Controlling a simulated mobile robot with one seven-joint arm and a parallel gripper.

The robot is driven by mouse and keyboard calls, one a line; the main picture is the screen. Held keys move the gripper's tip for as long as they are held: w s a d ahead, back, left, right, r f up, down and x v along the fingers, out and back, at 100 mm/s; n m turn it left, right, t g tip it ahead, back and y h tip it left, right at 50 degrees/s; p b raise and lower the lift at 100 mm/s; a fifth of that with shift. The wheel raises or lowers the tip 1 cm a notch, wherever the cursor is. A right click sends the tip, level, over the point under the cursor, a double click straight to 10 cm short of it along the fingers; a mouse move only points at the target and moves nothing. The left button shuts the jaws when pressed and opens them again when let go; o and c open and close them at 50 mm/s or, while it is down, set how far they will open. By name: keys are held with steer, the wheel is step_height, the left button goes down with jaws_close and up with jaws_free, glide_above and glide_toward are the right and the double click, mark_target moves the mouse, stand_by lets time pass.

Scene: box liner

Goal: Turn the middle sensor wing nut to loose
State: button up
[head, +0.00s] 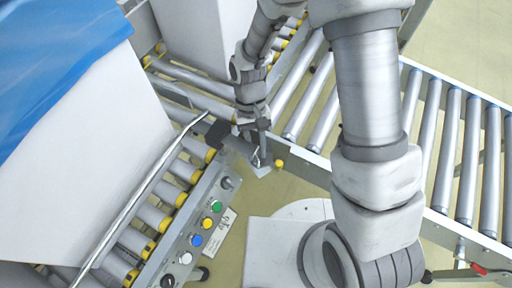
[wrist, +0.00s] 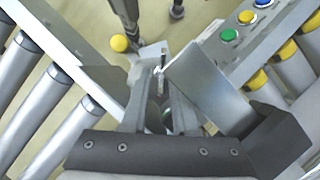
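My gripper (head: 258,152) points down at the corner where the two roller conveyors meet, at a grey metal sensor bracket (head: 240,152). In the wrist view my gripper's two fingers (wrist: 160,75) come close together at the tips, with a narrow gap between them. A bent grey plate (wrist: 205,82) of the bracket stands right beside the fingers, and a small whitish block (wrist: 153,52) shows just beyond the tips. I cannot make out the middle wing nut; the fingers and bracket cover that spot. Whether the fingers press on anything cannot be told.
A yellow round knob (head: 279,163) is close to the fingers; it also shows in the wrist view (wrist: 119,43). A button panel (head: 205,230) with green, blue and yellow buttons is near. A large white box (head: 80,150) with blue liner stands left. Rollers (head: 440,150) extend right.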

steer(key=shift+s+a, duration=0.15)
steer(key=shift+f+m+y+b, duration=0.15)
steer(key=shift+m+y+b, duration=0.35)
steer(key=shift+m, duration=0.6)
steer(key=m+b, duration=0.1)
steer(key=m, duration=0.1)
steer(key=m+y+b, duration=0.1)
steer(key=m, duration=0.2)
steer(key=shift+d+f+y+b, duration=0.15)
steer(key=shift+d+y+b, duration=0.15)
steer(key=shift+d+b, duration=0.1)
steer(key=m+y+b, duration=0.1)
steer(key=m, duration=0.2)
steer(key=m+t+b, duration=0.1)
steer(key=m+b, duration=0.1)
steer(key=shift+s+d+m+y+b, duration=0.1)
steer(key=shift+d+m+y+b, duration=0.1)
steer(key=shift+m+y+b, duration=0.15)
steer(key=d+r+n+t+p, duration=0.1)
steer(key=d+r+p, duration=0.2)
steer(key=r, duration=0.7)
steer(key=w+d+r+n+t+p, duration=0.1)
steer(key=d+r+p, duration=0.3)
steer(key=r, duration=0.7)
steer(key=w+d+r+n+t+h+p, duration=0.1)
steer(key=d+r+n+t+p, duration=0.1)
steer(key=r+p, duration=0.5)
steer(key=shift+d+r, duration=0.65)
steer(key=shift+r, duration=1.05)
